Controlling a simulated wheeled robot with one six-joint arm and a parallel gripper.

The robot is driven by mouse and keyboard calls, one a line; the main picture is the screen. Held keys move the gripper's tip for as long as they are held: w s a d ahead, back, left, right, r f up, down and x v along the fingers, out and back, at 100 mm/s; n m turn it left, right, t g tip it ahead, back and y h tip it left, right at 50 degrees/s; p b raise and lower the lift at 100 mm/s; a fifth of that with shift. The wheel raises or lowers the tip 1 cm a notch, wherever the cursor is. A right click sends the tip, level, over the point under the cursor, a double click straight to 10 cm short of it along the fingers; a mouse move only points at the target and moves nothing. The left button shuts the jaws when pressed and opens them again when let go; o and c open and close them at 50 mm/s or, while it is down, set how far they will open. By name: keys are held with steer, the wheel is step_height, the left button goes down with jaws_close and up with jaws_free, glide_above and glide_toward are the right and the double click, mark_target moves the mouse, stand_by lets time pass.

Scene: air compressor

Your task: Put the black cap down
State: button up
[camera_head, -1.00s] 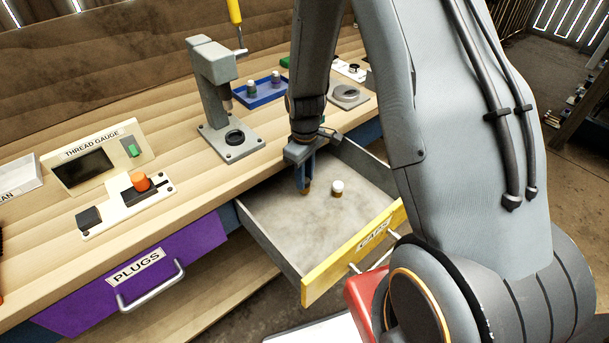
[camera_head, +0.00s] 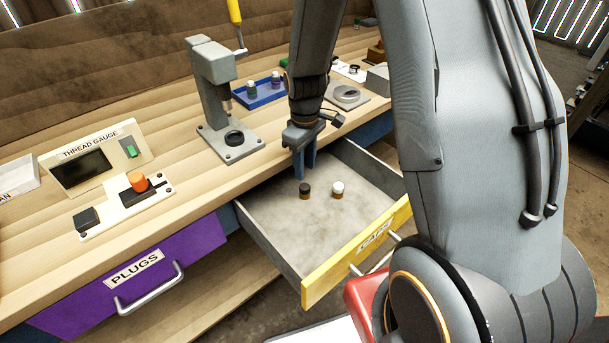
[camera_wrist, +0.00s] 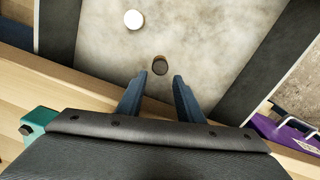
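The black cap (camera_head: 305,190) stands upright on the floor of the open yellow-fronted drawer (camera_head: 283,226), left of a white cap (camera_head: 338,189). It has a dark top and a brownish lower part. My gripper (camera_head: 305,174) is above and just behind the black cap, pointing down, with its blue fingers apart and nothing between them. In the wrist view, the black cap (camera_wrist: 160,66) lies just beyond the gap between the open fingertips (camera_wrist: 160,76), not touching them. The white cap (camera_wrist: 133,19) is farther off to the upper left.
The drawer walls surround the caps, with bare floor around them. A closed purple PLUGS drawer (camera_head: 135,270) is to the left. On the bench are a grey press (camera_head: 222,100), a thread gauge (camera_head: 92,158) and a blue tray (camera_head: 258,92) with small capped items.

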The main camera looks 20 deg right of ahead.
step_height(320, 180, up, 7)
steer(key=b, duration=0.2)
steer(key=s+r+m, duration=0.2)
steer(key=s+m, duration=0.1)
steer(key=s, duration=0.4)
steer(key=s+r+m+t, duration=0.1)
steer(key=s+m, duration=0.3)
steer(key=s, duration=0.4)
steer(key=shift+r, duration=0.75)
